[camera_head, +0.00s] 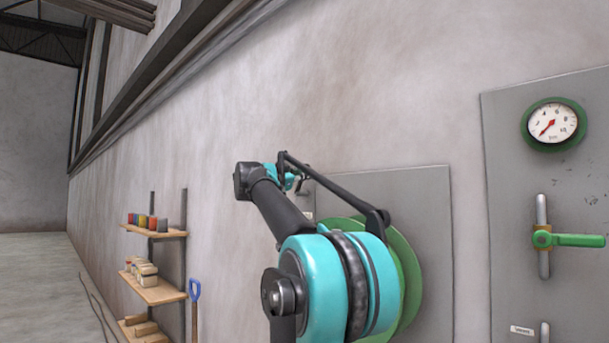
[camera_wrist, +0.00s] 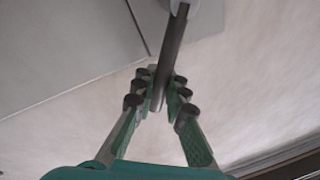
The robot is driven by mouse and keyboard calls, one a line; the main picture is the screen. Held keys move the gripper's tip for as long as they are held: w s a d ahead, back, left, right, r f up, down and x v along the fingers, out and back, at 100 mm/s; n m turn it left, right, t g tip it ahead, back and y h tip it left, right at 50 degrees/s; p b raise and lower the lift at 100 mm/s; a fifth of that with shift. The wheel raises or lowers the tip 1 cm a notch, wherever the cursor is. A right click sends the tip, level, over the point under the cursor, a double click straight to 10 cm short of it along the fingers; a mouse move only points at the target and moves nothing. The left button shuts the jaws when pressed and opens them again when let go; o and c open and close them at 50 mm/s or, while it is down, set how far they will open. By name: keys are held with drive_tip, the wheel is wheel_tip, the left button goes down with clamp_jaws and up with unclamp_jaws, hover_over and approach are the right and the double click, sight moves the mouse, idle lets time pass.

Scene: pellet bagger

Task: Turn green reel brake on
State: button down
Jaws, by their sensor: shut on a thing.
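A green reel (camera_head: 411,278) is mounted at a grey wall panel, largely hidden behind my cyan arm joint. A dark bar (camera_head: 335,188) slants from in front of the reel up and left to my gripper; it looks like the brake lever, but its mounting is partly hidden. My gripper (camera_head: 287,178) is small and partly hidden at its upper left end. In the wrist view, my gripper's fingers (camera_wrist: 160,88) are closed on both sides of a dark, narrow bar (camera_wrist: 174,45), which runs up to a pale grey part at the top edge.
A right-hand panel (camera_head: 515,230) carries a round gauge (camera_head: 553,125) and a green-handled valve lever (camera_head: 580,240) lying horizontal. The floor at far left is clear.

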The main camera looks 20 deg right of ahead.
drive_tip(key=c, duration=1.5)
unclamp_jaws()
drive_tip(key=shift+c, duration=0.2)
drive_tip(key=v, duration=1.2)
drive_tip(key=shift+s+a+f, duration=0.1)
